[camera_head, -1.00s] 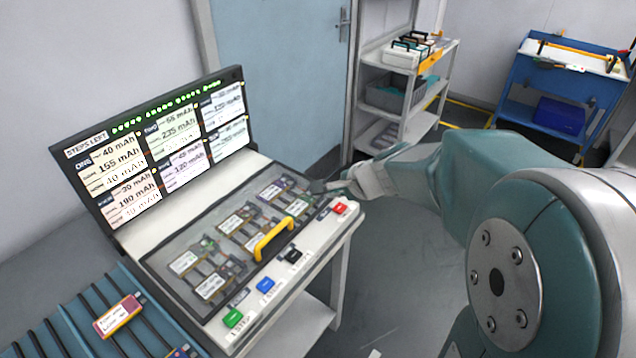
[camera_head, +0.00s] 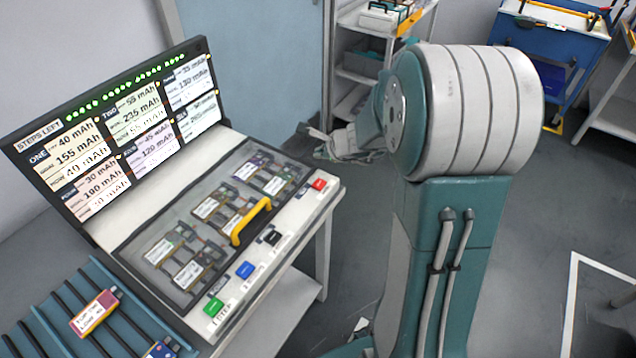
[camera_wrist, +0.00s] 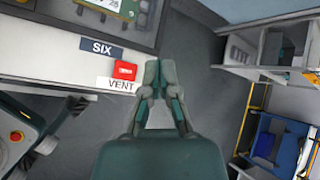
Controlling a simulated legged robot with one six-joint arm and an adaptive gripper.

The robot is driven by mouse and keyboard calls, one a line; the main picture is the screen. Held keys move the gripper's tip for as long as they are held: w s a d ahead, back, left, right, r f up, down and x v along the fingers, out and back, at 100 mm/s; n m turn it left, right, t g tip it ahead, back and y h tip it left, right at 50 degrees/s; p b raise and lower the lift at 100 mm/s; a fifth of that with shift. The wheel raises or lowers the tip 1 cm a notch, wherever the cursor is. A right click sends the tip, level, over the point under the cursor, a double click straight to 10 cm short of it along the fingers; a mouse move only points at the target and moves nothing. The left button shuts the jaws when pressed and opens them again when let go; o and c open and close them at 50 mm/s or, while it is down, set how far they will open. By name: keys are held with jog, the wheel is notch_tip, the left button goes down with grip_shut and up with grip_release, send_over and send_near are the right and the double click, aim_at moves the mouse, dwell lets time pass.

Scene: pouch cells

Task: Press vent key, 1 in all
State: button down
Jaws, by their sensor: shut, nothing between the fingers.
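The red vent key (camera_head: 319,184) is at the right end of the key row on the cell tester's front ledge. In the wrist view the red key (camera_wrist: 124,70) sits above a label reading VENT and beside a label reading SIX. My gripper (camera_wrist: 158,66) is shut and empty, just to the right of the red key and apart from it, past the tester's edge. In the head view my gripper (camera_head: 322,140) shows small beyond the tester's right end, partly blurred against the floor.
The ledge also has black (camera_head: 272,238), blue (camera_head: 245,270) and green (camera_head: 213,307) keys. A yellow handle (camera_head: 250,222) crosses the clear lid over several pouch cells. The tester's screen (camera_head: 120,130) stands behind. A ribbed rack (camera_head: 60,325) is at lower left; shelves (camera_head: 360,62) stand behind.

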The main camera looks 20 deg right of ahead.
aim_at(317, 180)
jog(key=shift+d+f, duration=0.1)
jog(key=shift+f, duration=3.95)
jog(key=shift+f, duration=0.35)
jog(key=shift+f, duration=0.45)
jog(key=shift+r, duration=0.9)
jog(key=shift+r, duration=2.5)
